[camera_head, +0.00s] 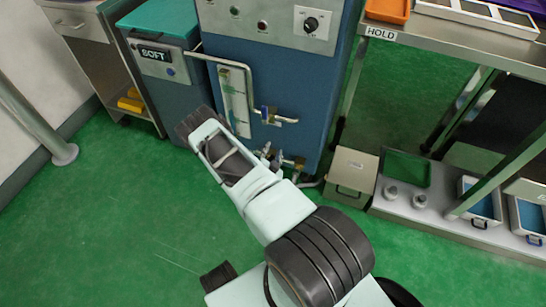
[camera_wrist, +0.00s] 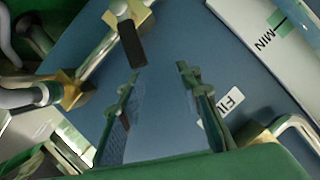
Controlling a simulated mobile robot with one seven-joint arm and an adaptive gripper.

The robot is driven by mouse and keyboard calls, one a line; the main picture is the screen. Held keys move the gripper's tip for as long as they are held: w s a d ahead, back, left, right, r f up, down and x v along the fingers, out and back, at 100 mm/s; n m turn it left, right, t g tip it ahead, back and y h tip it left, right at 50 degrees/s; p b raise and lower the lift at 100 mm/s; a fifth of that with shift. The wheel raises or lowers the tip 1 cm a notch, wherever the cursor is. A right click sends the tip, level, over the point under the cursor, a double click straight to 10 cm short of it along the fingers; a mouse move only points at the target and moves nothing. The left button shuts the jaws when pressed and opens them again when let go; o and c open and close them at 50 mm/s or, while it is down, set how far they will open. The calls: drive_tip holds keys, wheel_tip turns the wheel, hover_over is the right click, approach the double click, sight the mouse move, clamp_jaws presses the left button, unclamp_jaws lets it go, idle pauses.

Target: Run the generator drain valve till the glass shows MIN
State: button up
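In the wrist view, a valve with a black lever (camera_wrist: 132,45) and brass body (camera_wrist: 143,14) sits on a pipe just beyond my fingertips. I take it for the drain valve, but no drain label shows. My gripper (camera_wrist: 160,72) is open and empty, the lever ahead of the gap and nearer the left finger. The glass plate with the MIN mark (camera_wrist: 268,38) is at upper right. I cannot read the level. In the head view the sight glass (camera_head: 234,98) is on the blue cabinet front; my gripper fingers are not distinguishable there.
A label reading FI (camera_wrist: 230,105) is partly covered by my right finger. Another brass fitting (camera_wrist: 70,90) and pipe are at left. The grey SOFT unit (camera_head: 172,85) stands left of the cabinet, a beige box (camera_head: 351,177) and rack at right. Green floor is clear at lower left.

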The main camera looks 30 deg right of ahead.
drive_tip(key=shift+r, duration=2.85)
